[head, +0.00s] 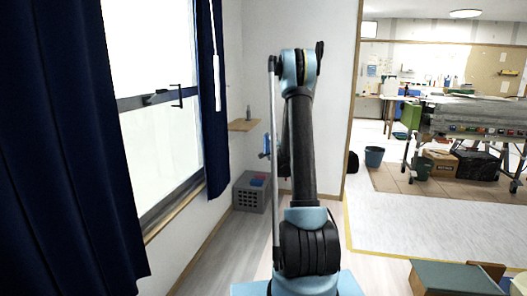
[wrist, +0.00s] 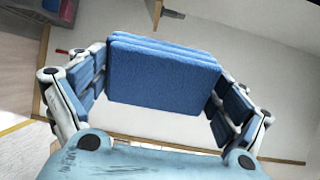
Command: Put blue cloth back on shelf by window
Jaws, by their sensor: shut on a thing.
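A folded blue cloth (wrist: 165,75) fills the middle of the wrist view. My gripper (wrist: 162,72) is shut on it, with one finger at each side. In the head view my arm hides most of the gripper and I cannot make out the cloth clearly. A small wooden shelf (head: 242,126) is fixed to the wall just right of the window (head: 158,130). The shelf lies left of my arm and a small dark bottle (head: 249,113) stands on it.
A grey crate (head: 248,197) with blue and red things in it stands on the floor below the shelf. Dark blue curtains (head: 60,150) hang at the window. A blue bin (head: 374,157) and a long worktable (head: 470,115) stand at the right.

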